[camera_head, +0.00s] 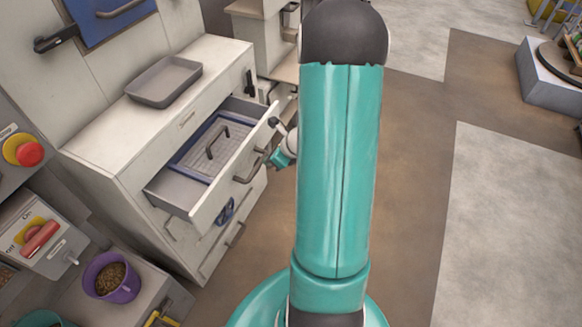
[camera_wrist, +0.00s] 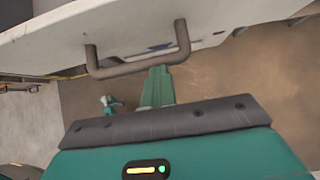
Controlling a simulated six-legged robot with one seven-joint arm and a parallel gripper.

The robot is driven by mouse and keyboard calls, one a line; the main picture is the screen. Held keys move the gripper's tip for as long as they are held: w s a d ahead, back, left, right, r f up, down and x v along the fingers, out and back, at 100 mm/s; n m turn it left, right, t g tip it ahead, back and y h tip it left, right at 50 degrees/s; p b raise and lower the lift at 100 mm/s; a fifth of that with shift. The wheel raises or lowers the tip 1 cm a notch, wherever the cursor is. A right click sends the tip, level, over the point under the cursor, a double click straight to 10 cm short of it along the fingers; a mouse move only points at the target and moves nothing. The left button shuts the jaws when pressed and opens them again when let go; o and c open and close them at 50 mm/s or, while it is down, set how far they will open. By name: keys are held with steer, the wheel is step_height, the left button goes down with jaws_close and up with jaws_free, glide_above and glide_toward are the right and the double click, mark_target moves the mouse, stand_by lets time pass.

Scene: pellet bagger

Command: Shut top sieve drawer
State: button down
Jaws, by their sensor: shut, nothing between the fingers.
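The top sieve drawer (camera_head: 205,208) is pulled well out of the white cabinet. A blue-framed mesh sieve (camera_head: 190,160) with a dark handle lies in it. The drawer's dark U-shaped handle (camera_head: 247,172) is on its front, and it crosses the upper part of the wrist view (camera_wrist: 135,68). My teal gripper (camera_head: 284,153) is just outside the drawer front, close to the handle. In the wrist view my gripper's fingers (camera_wrist: 157,80) are shut and empty, with their tip right by the handle bar. I cannot tell whether they touch it.
A grey tray (camera_head: 165,82) sits on the cabinet top (camera_head: 100,140). Lower drawers (camera_head: 222,250) below look closed. A purple pot of pellets (camera_head: 110,277) and a red switch (camera_head: 40,238) are at lower left. The floor (camera_head: 420,150) to the right is clear.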

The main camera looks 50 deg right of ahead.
steer(key=w+a, duration=0.1)
steer(key=w, duration=0.4)
steer(key=w+a, duration=0.2)
steer(key=w, duration=0.3)
steer(key=w+a, duration=0.2)
steer(key=w, duration=0.3)
steer(key=shift+w+a, duration=0.25)
steer(key=shift+w, duration=0.1)
steer(key=shift+w+a, duration=0.15)
steer(key=shift+w, duration=0.2)
steer(key=shift+w+a, duration=0.1)
steer(key=shift+a, duration=0.05)
